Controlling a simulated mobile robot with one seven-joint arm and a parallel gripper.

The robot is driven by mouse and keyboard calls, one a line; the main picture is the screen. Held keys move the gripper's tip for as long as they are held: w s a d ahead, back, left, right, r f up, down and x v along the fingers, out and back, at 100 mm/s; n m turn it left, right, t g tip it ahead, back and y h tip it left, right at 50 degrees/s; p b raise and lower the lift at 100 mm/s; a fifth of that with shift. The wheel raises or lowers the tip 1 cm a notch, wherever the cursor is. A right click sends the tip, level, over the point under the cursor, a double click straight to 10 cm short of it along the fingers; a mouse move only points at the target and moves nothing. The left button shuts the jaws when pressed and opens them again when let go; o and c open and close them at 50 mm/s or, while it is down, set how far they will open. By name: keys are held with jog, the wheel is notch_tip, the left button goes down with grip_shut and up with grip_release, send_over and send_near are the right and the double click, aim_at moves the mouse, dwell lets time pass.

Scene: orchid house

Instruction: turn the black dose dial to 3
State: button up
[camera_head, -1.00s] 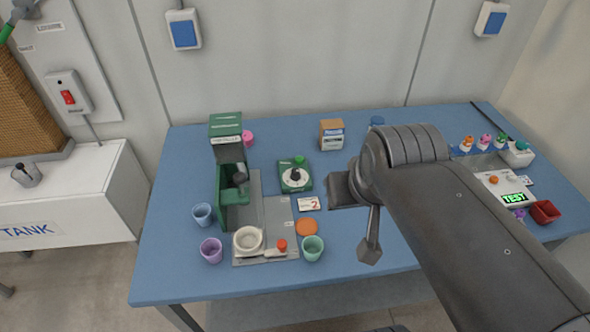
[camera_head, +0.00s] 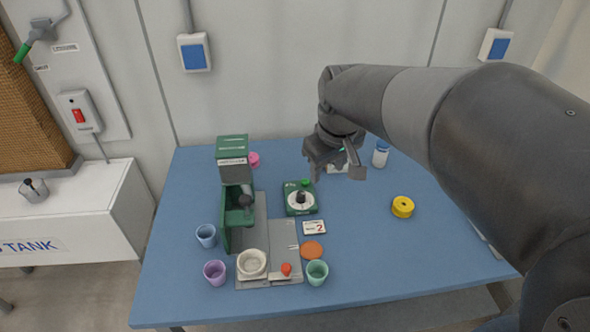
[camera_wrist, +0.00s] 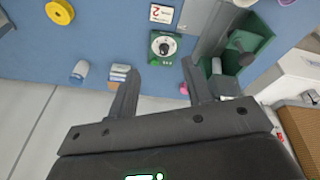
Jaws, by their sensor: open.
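The black dose dial (camera_head: 300,198) stands on a white round face on a green base (camera_head: 290,210), with a small green knob at its back edge. It lies on the blue table, right of the green machine. The dial also shows in the wrist view (camera_wrist: 164,47), beyond my fingertips and between them. The number it points to is too small to read. My gripper (camera_head: 336,172) is open and empty, above and to the right of the dial, apart from it. Its two fingers show spread in the wrist view (camera_wrist: 160,62). A white card with a red 2 (camera_head: 314,228) lies in front of the dial.
The green machine (camera_head: 232,190) stands left of the dial. A white bowl (camera_head: 252,262) and several cups, including a purple cup (camera_head: 215,272) and a teal cup (camera_head: 317,272), are at the front. A yellow ring (camera_head: 403,206) and a blue-white jar (camera_head: 381,154) are right. The table between is clear.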

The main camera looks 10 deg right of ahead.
jog(key=w+a+f+n+g, duration=0.15)
jog(key=w+f, duration=0.25)
jog(key=w, duration=0.4)
jog(key=n+g, duration=0.1)
jog(key=n, duration=0.3)
send_near(300, 193)
jog(key=f, duration=0.9)
jog(key=shift+w, duration=0.2)
jog(key=shift+c, duration=0.4)
jog(key=c, duration=0.9)
